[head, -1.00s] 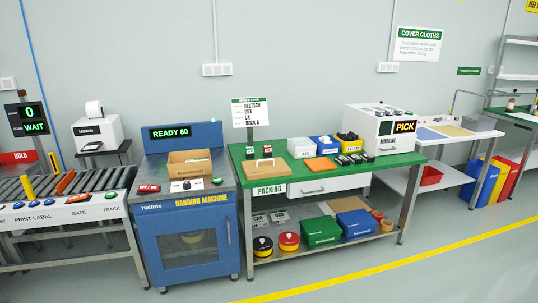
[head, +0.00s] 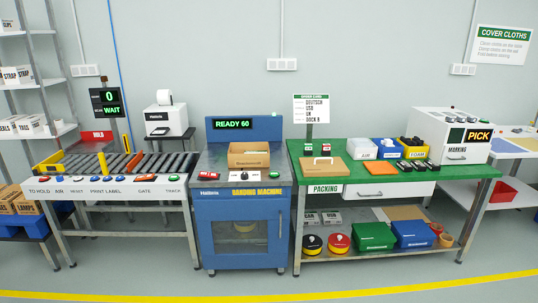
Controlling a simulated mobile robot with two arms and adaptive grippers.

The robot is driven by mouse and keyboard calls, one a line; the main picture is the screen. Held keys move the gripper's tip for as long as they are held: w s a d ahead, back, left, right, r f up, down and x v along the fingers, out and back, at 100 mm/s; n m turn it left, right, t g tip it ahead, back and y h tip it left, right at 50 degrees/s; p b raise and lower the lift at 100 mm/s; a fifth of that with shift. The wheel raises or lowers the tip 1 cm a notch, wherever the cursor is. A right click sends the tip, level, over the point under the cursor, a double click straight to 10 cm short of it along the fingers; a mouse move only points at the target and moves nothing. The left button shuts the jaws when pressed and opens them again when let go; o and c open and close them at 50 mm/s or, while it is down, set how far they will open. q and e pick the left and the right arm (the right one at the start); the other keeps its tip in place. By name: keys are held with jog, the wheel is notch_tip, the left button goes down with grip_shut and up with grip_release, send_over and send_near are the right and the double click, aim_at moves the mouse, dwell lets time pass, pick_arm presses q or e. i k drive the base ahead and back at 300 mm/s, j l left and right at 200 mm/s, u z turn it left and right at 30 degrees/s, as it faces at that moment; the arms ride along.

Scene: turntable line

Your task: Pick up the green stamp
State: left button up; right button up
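Several small dark stamp-like items (head: 417,165) stand in a row on the green-topped packing table (head: 345,188), in front of the bins. They are too small to tell which one is green. A small green item (head: 308,148) and a small red item (head: 326,147) sit at the back left of the same table; I cannot tell whether the green one is a stamp. Neither of my grippers is in view.
The table also holds a brown board (head: 325,168), an orange pad (head: 380,168) and a blue bin (head: 386,149). The marking machine (head: 452,137) stands at its right, the blue banding machine (head: 240,235) at its left. The floor in front is clear.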

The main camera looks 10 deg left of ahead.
aim_at(308, 148)
jog(key=i+l+u, duration=0.15)
jog(key=u, duration=0.2)
jog(key=i+l+u, duration=0.15)
jog(key=u, duration=0.25)
jog(key=i+l+u, duration=0.1)
jog(key=u, duration=0.25)
jog(key=l, duration=0.1)
